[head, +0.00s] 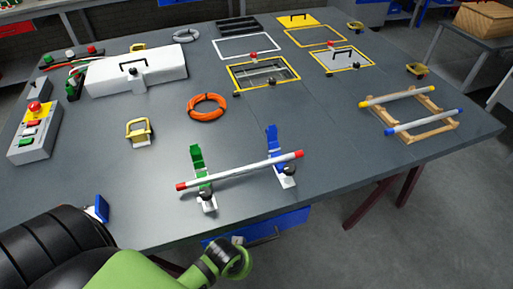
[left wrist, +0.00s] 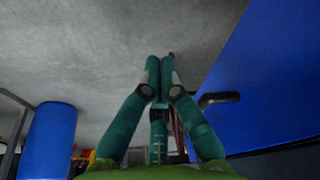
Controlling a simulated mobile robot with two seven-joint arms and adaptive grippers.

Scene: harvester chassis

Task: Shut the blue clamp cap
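The blue clamp cap (head: 272,138) stands upright, swung open, behind the right clamp base (head: 287,180). A white rod with red ends (head: 242,171) lies across that clamp and the left clamp. The green clamp cap (head: 196,157) also stands up, open. My left arm comes in at the bottom left of the head view, in front of the table edge, below and left of the clamps. My left gripper (left wrist: 160,62) shows in the left wrist view with its teal fingertips together and nothing visible between them. My right gripper is out of view.
A blue drawer (head: 290,222) with a dark handle hangs under the table edge, close to my left gripper. A blue-faced block (head: 101,208) sits at the table's front-left edge. An orange ring (head: 207,107) lies behind the clamps.

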